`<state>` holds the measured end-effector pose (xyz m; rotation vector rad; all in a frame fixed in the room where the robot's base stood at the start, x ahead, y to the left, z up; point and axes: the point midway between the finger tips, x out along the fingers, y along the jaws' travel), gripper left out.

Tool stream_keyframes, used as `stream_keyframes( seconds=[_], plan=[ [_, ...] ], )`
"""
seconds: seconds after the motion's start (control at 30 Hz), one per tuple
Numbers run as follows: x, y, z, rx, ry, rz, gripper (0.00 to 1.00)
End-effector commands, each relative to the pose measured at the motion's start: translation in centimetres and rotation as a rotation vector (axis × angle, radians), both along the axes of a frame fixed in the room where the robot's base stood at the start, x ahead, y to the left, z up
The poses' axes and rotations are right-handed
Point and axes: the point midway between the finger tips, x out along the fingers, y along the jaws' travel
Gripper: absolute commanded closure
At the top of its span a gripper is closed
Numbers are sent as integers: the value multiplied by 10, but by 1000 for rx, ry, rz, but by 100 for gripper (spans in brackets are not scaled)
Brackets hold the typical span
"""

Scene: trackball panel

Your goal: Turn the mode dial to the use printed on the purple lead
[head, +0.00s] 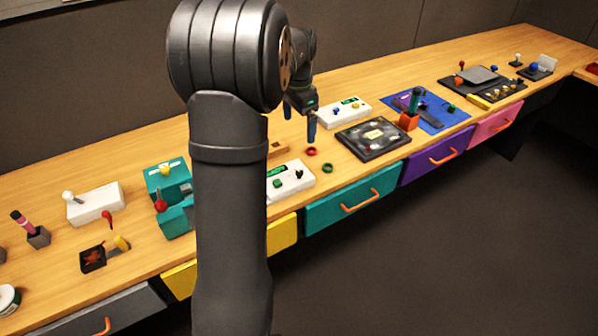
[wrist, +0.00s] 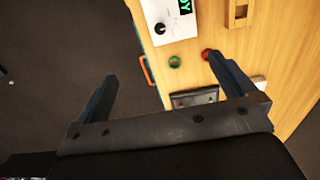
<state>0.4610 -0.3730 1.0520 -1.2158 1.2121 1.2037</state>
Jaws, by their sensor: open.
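My gripper (head: 299,120) hangs over the middle of the bench in the head view, fingers pointing down, with nothing between them. In the wrist view my gripper (wrist: 162,68) has its two fingers wide apart. A white box (head: 290,181) with a green display and a black knob (head: 299,174) stands near the front edge. The same white box (wrist: 176,14) shows at the top of the wrist view, with its round black knob (wrist: 160,28) in full view and its display cut off. I cannot tell which control is the mode dial. No purple lead or print on it can be made out.
A dark tray (head: 373,138) and another white box (head: 343,112) stand to the right. A teal unit (head: 167,180) stands left of my arm, which hides part of the bench (head: 130,160).

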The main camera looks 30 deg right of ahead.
Motion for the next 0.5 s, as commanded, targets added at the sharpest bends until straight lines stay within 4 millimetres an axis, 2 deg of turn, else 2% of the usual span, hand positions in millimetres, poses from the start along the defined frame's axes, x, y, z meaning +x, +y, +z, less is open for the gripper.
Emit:
stream_keyframes(
  seconds=[0.13,0.5],
  plan=[
    [0,0,11,-1,-1,0,0],
    [0,0,12,0,0,0,0]
  ],
)
